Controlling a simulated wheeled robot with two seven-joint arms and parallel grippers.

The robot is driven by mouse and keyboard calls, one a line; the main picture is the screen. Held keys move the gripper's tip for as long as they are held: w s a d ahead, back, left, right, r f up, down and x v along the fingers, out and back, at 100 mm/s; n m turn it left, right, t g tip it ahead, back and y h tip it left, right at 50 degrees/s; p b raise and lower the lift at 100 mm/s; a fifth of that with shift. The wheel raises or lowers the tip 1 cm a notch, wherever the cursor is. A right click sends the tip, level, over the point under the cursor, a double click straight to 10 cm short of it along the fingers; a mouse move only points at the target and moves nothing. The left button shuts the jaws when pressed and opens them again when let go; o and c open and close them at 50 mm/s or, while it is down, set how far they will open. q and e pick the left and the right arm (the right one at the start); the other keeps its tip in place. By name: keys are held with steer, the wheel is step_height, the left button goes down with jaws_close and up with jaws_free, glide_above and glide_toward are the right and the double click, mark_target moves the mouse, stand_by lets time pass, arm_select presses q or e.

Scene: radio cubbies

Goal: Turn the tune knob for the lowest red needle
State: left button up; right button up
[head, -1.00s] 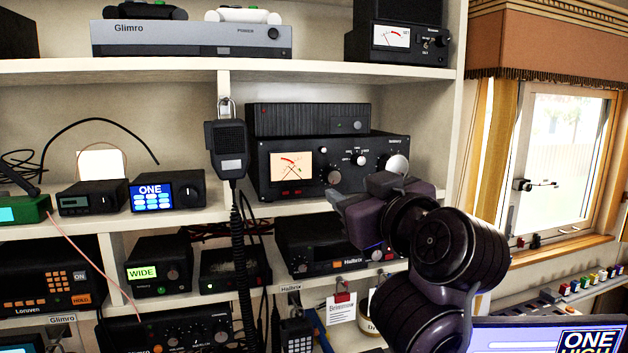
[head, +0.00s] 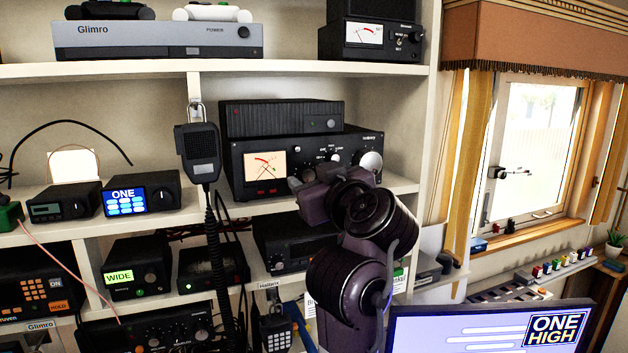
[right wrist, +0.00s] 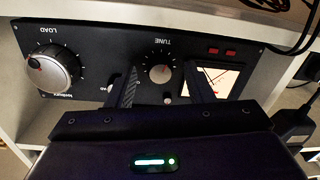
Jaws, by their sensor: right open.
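The black tuner (head: 350,143) stands on the middle shelf, with a lit meter (head: 265,166) at its left that has a red needle and a dark one. In the right wrist view the tuner is upside down: the TUNE knob (right wrist: 160,73) is dark with a paler rim, the LOAD knob (right wrist: 52,70) is large and silver, and the meter (right wrist: 217,80) is partly behind a finger. My right gripper (right wrist: 162,84) is open, its fingers on either side of the TUNE knob; contact cannot be told. In the head view my right gripper (head: 298,186) hides the TUNE knob. My left gripper is not in view.
A black box (head: 281,118) sits on top of the tuner. A hand microphone (head: 198,152) hangs on the shelf upright to its left, with its coiled cord below. A shelf board (right wrist: 200,12) edges the tuner in the wrist view. A monitor (head: 490,330) stands at front right.

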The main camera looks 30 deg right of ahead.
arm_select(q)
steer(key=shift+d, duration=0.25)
arm_select(e)
steer(key=c, duration=1)
steer(key=shift+f+n+b, duration=0.1)
steer(key=shift+n+b, duration=0.2)
steer(key=shift+n, duration=0.8)
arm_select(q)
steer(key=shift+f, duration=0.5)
arm_select(e)
steer(key=o, duration=1)
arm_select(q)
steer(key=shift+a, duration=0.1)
